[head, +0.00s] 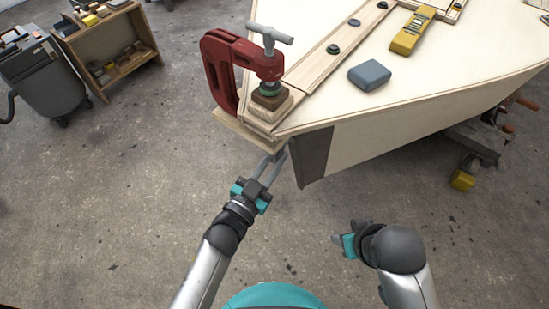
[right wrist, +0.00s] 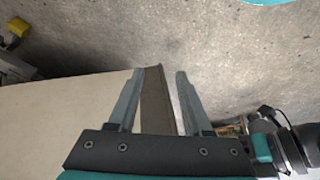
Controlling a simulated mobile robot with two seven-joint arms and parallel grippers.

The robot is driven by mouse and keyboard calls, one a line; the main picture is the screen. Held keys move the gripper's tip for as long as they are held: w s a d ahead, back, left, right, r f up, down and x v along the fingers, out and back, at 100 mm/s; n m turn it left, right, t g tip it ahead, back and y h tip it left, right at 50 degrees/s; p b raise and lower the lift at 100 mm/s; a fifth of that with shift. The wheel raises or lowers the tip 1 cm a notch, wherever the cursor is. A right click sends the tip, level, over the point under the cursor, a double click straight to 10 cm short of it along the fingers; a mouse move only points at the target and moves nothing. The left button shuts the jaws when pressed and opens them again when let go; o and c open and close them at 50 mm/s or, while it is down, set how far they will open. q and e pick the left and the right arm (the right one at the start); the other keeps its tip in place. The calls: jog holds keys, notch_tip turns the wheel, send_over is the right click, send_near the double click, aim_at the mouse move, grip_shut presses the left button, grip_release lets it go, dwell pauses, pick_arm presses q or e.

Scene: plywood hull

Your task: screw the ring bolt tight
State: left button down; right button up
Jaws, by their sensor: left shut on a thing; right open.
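My left gripper (head: 272,165) is at the bow of the plywood hull (head: 360,145), just below the red clamp. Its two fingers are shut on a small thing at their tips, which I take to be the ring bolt. The bolt itself is hidden or too small to make out, so I cannot tell how far in it sits. My right gripper (head: 340,240) is low at the right, apart from the hull. In the right wrist view its fingers (right wrist: 157,90) are open, with nothing held; the hull's dark end strip (right wrist: 155,100) shows beyond them.
A red clamp (head: 221,65) with a grey T-handle grips the bow above my left gripper. A grey-blue block (head: 369,75) and a yellow tool (head: 411,32) lie on the hull. A wooden shelf (head: 150,50) stands at the back left. The floor between my arms is clear.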

pick_arm(q)
jog(key=c, duration=1.1)
grip_release()
jog(key=shift+s+d, duration=0.15)
jog(key=shift+d, duration=0.1)
jog(key=shift+o, duration=1.1)
jog(key=shift+a, duration=0.1)
pick_arm(e)
jog(key=shift+s+f, duration=0.2)
jog(key=shift+s, duration=0.1)
pick_arm(q)
jog(key=shift+a, duration=0.1)
pick_arm(e)
jog(key=shift+r, duration=0.1)
pick_arm(q)
jog(key=shift+s+a, duration=0.15)
jog(key=shift+s, duration=0.1)
jog(key=p+v, duration=0.4)
jog(key=v, duration=1)
jog(key=shift+s, duration=0.2)
pick_arm(e)
notch_tip(320, 180, down, 8)
jog(key=s+g, duration=0.1)
jog(key=s, duration=0.1)
jog(key=shift+d+g, duration=0.2)
jog(key=shift+g, duration=0.1)
pick_arm(q)
jog(key=shift+a, duration=0.15)
